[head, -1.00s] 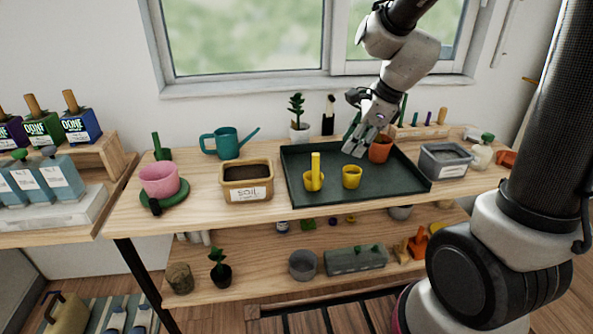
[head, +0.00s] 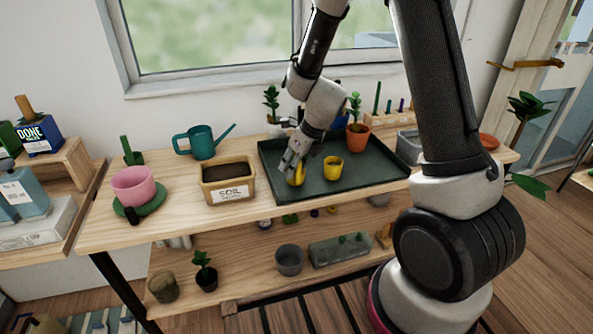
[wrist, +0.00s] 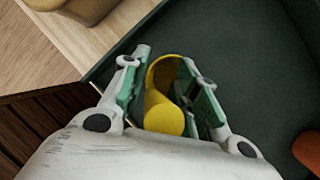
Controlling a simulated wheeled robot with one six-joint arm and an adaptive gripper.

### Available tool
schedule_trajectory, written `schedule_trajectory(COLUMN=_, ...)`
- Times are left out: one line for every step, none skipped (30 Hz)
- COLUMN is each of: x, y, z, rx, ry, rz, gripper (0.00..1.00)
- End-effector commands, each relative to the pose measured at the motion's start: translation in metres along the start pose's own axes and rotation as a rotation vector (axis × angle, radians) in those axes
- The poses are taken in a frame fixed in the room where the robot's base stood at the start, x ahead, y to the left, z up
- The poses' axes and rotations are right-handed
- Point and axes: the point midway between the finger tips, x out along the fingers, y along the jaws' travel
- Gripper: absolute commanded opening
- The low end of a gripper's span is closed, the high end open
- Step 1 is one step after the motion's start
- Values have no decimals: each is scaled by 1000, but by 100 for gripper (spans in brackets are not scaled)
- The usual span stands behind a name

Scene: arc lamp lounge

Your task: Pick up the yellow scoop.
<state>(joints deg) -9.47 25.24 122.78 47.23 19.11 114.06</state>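The yellow scoop (head: 299,178) stands upright on the dark green tray (head: 377,177), near the tray's left front part. My gripper (head: 291,166) is over it and hides most of its handle. In the wrist view the scoop (wrist: 164,118) shows its round handle end and curved bowl between my two green-padded fingers. The gripper (wrist: 166,60) is open around the scoop, with a gap at the left finger; contact at the right finger is unclear.
A small yellow pot (head: 333,169) stands close right of the scoop. A terracotta pot with a plant (head: 358,138) is farther back on the tray. A soil box (head: 228,194) stands left of the tray, with a pink pot (head: 133,186) and teal watering can (head: 202,144) beyond.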

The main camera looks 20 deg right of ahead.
Motion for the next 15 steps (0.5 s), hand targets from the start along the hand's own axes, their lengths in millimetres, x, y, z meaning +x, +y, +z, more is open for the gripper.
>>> schedule_trajectory(x=1, y=0, z=0, rx=0, ry=0, rz=0, gripper=30)
schedule_trajectory(x=1, y=0, z=0, rx=0, ry=-1, rz=0, gripper=30)
schedule_trajectory(x=0, y=0, z=0, rx=0, ry=-1, rz=0, gripper=30)
schedule_trajectory(x=0, y=0, z=0, rx=0, ry=-1, rz=0, gripper=30)
schedule_trajectory(x=0, y=0, z=0, rx=0, ry=-1, rz=0, gripper=30)
schedule_trajectory(x=0, y=0, z=0, rx=0, ry=-1, rz=0, gripper=26)
schedule_trajectory(x=0, y=0, z=0, rx=0, ry=-1, rz=0, gripper=21)
schedule_trajectory(x=0, y=0, z=0, rx=0, ry=-1, rz=0, gripper=15)
schedule_trajectory(x=0, y=0, z=0, rx=0, ry=-1, rz=0, gripper=8)
schedule_trajectory(x=0, y=0, z=0, rx=0, ry=0, rz=0, gripper=3)
schedule_trajectory(x=0, y=0, z=0, rx=0, ry=0, rz=0, gripper=0)
schedule_trajectory(x=0, y=0, z=0, rx=-1, ry=0, rz=0, gripper=0)
schedule_trajectory(x=0, y=0, z=0, rx=-1, ry=0, rz=0, gripper=0)
schedule_trajectory(x=0, y=0, z=0, rx=-1, ry=0, rz=0, gripper=0)
schedule_trajectory(x=0, y=0, z=0, rx=-1, ry=0, rz=0, gripper=0)
